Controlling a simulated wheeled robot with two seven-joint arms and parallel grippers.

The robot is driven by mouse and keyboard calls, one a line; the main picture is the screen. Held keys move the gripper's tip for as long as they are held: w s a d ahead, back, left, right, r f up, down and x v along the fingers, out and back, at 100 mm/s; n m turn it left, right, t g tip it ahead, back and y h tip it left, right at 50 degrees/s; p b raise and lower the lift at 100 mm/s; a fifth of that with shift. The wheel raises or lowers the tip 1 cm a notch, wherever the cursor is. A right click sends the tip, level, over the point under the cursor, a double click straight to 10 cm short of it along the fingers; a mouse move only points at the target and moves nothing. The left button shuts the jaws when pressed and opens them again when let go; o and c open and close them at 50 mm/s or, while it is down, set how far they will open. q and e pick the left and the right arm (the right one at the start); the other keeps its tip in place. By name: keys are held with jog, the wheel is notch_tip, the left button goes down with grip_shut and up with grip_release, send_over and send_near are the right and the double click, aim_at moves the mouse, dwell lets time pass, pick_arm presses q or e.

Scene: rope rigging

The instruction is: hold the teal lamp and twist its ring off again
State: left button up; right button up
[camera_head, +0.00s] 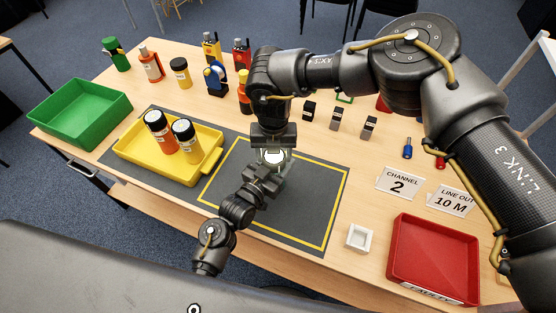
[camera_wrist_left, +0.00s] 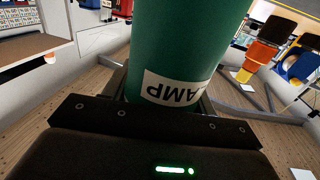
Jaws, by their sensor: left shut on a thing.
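The teal lamp (camera_wrist_left: 185,45), with a white label reading LAMP, fills the upper middle of the left wrist view. My left gripper (camera_wrist_left: 165,100) is shut on it. In the head view my left gripper (camera_head: 264,178) is over the dark mat, with my right gripper (camera_head: 272,142) directly above it, pointing down. A small pale piece (camera_head: 274,157) shows between the two grippers; I cannot tell if it is the ring or part of the lamp. I cannot tell whether the right fingers are closed.
A yellow tray (camera_head: 207,174) with two dark-topped containers stands left of the grippers. A green tray (camera_head: 62,137) is at far left, a red tray (camera_head: 398,272) at front right. A small white box (camera_head: 359,237) sits near the front edge. Several bottles and radios line the back.

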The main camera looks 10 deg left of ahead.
jog(key=shift+c, duration=1.3)
jog(key=m, duration=0.4)
jog(key=shift+m, duration=0.4)
jog(key=m, duration=0.5)
jog(key=shift+m, duration=0.3)
jog(key=o, duration=0.7)
jog(key=shift+r, duration=3)
